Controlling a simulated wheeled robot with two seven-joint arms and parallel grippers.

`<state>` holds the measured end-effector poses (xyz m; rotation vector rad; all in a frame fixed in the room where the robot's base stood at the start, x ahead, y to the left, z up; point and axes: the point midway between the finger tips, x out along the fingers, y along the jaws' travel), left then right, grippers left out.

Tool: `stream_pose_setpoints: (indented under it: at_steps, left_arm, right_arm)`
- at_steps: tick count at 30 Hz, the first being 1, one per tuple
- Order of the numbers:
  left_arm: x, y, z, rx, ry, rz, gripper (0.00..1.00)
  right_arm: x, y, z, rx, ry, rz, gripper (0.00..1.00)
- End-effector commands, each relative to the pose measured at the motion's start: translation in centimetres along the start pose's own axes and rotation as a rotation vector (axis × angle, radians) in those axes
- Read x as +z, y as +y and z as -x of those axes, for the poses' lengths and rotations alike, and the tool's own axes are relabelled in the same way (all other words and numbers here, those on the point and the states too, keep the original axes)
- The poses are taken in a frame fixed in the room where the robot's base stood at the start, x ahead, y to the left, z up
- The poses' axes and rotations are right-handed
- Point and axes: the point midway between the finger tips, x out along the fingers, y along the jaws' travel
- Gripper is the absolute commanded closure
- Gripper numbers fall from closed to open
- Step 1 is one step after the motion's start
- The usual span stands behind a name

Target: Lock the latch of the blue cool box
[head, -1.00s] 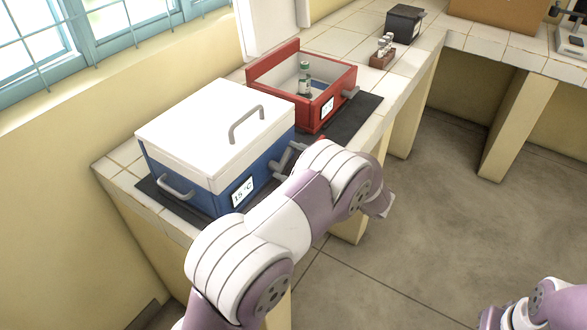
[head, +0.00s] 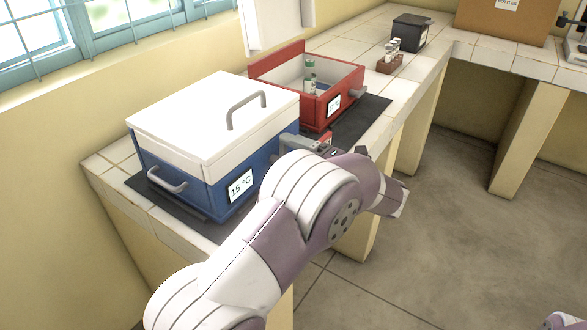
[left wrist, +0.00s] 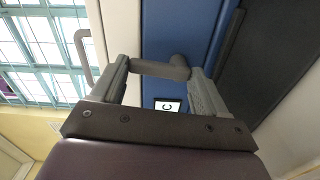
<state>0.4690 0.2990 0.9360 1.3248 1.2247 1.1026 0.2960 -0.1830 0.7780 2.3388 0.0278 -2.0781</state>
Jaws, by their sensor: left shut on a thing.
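The blue cool box (head: 212,199) stands on the bench with its white lid (head: 190,112) down. A label on its front reads 15 °C. My left gripper (head: 303,144) is at the box's front right, partly hidden by my own arm. In the left wrist view, the grey latch (left wrist: 172,68) on the blue wall lies between the two fingers of my left gripper (left wrist: 160,78), which is shut on it. In the head view the latch is hidden behind my gripper and arm. My right gripper is out of view.
A red open box (head: 335,75) with vials inside stands just right of the cool box on a dark mat (head: 372,108). A small vial rack (head: 390,64) and a black box (head: 410,33) stand farther back. Floor is clear to the right.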

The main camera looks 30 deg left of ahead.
Motion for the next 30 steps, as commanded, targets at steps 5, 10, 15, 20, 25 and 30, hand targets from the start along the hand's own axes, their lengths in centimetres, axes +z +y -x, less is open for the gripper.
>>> stream_pose_setpoints:
  at_steps: [5, 10, 15, 20, 25, 30]
  left_arm:
    - [-0.2, -0.4, 0.0, 0.000, 0.000, 0.070, 0.56]
    - [-0.2, -0.3, 0.0, 0.000, 0.001, 0.105, 0.56]
    - [-0.3, -0.2, 0.0, 0.000, 0.001, 0.118, 0.56]
    - [-0.3, -0.1, 0.0, -0.001, 0.001, 0.120, 0.56]
    - [-0.3, -0.1, 0.0, -0.001, 0.001, 0.120, 0.56]
    - [-0.3, -0.1, 0.0, -0.001, 0.001, 0.120, 0.00]
  right_arm:
    - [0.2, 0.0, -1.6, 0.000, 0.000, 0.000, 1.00]
    - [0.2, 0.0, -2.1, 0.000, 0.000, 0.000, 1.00]
    - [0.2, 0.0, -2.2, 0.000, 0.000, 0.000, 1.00]
    - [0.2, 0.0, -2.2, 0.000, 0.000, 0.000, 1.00]
    - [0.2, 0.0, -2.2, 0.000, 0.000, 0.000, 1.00]
    - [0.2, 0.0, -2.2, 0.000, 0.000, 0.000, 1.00]
